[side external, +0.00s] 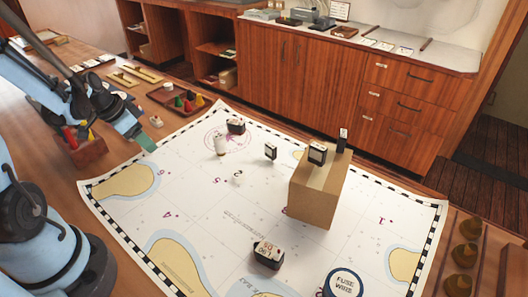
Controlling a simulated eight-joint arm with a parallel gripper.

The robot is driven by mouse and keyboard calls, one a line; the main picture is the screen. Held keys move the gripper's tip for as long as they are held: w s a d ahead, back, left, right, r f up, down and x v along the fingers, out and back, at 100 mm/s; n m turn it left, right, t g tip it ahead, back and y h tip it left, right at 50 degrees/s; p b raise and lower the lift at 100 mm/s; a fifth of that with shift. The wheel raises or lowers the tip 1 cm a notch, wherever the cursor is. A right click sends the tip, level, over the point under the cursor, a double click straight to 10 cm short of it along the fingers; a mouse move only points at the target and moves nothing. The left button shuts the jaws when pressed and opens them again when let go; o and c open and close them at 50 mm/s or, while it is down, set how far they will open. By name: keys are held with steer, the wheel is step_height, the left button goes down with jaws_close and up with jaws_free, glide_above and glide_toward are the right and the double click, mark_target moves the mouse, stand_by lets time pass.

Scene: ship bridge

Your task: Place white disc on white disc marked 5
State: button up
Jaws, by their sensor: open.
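My gripper (143,138) is at the left, above the chart's upper left edge, with a green fingertip showing. It is open, and I see nothing held in it. A small magenta mark that looks like a 5 (218,181) is printed on the white chart (200,240), left of the middle. I cannot make out a separate white disc there. A white upright cylinder (220,144) stands on the chart behind that mark, to the right of my gripper. A round tin with a white lid reading "FUSE WIRE" (344,284) lies at the front right. I cannot tell which is the white disc.
A cardboard box (318,192) stands right of the chart's middle, with a small dark block (317,153) on top. Dark blocks (236,126) (271,151) (268,254) stand around it. A tray of coloured cones (187,103) lies behind. The chart's left middle is clear.

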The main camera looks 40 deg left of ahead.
steer(key=shift+r, duration=0.15)
steer(key=d+v, duration=0.1)
steer(key=v, duration=1.1)
steer(key=w+d+n+t, duration=0.1)
steer(key=w+d+t, duration=0.1)
steer(key=d, duration=1.7)
steer(key=shift+w+d+n+t+y, duration=0.3)
steer(key=shift+w+d+n+t, duration=0.1)
steer(key=shift+w, duration=0.4)
steer(key=shift+r, duration=0.1)
